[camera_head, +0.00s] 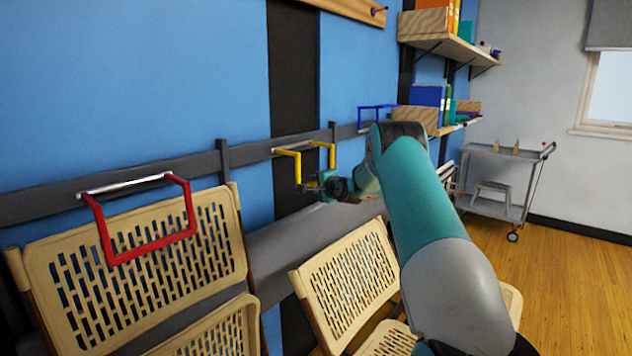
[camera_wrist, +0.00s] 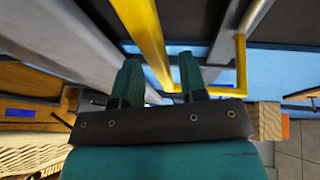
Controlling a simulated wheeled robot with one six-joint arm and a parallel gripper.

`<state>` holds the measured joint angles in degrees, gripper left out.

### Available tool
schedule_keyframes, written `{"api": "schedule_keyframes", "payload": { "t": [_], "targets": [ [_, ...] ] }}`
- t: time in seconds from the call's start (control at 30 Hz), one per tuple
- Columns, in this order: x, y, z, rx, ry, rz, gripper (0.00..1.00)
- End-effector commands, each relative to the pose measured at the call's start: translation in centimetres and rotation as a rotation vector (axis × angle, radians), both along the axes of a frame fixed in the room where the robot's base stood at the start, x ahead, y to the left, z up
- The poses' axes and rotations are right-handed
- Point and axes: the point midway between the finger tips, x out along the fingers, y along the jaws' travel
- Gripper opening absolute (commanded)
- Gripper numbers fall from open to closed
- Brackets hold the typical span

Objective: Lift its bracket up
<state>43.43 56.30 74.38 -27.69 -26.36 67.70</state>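A yellow bracket (camera_head: 297,168) is mounted on the grey wall rail above a folded tan chair (camera_head: 348,280). My gripper (camera_head: 312,187) is at its lower front part and hides some of it. In the wrist view, the yellow bracket (camera_wrist: 146,35) has one bar running between the two teal fingers of my gripper (camera_wrist: 160,80). The fingers stand apart, with gaps visible beside the bar, so the gripper is open. Whether a finger touches the bar cannot be told.
A red bracket (camera_head: 150,250) hangs in front of another tan chair (camera_head: 130,265) at left. A blue bracket (camera_head: 378,107) is farther along the grey rail (camera_head: 250,154). Shelves (camera_head: 450,50) and a grey cart (camera_head: 490,205) stand beyond. The wooden floor at right (camera_head: 560,280) is clear.

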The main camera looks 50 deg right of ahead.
Motion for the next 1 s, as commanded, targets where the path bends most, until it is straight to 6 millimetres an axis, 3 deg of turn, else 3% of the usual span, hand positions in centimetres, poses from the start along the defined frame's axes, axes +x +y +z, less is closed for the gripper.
{"api": "schedule_keyframes", "payload": {
  "t": [0.2, 0.53, 0.7, 1.0],
  "targets": [
    [1.6, -0.5, -0.3, 0.0, 0.0, 0.001, 0.39],
    [1.8, -0.6, -0.4, 0.0, 0.0, 0.0, 0.39],
    [1.8, -0.6, -0.4, 0.0, 0.0, 0.0, 0.02],
    [1.7, -0.6, -0.2, -0.001, 0.008, -0.001, 0.0]
  ]
}}
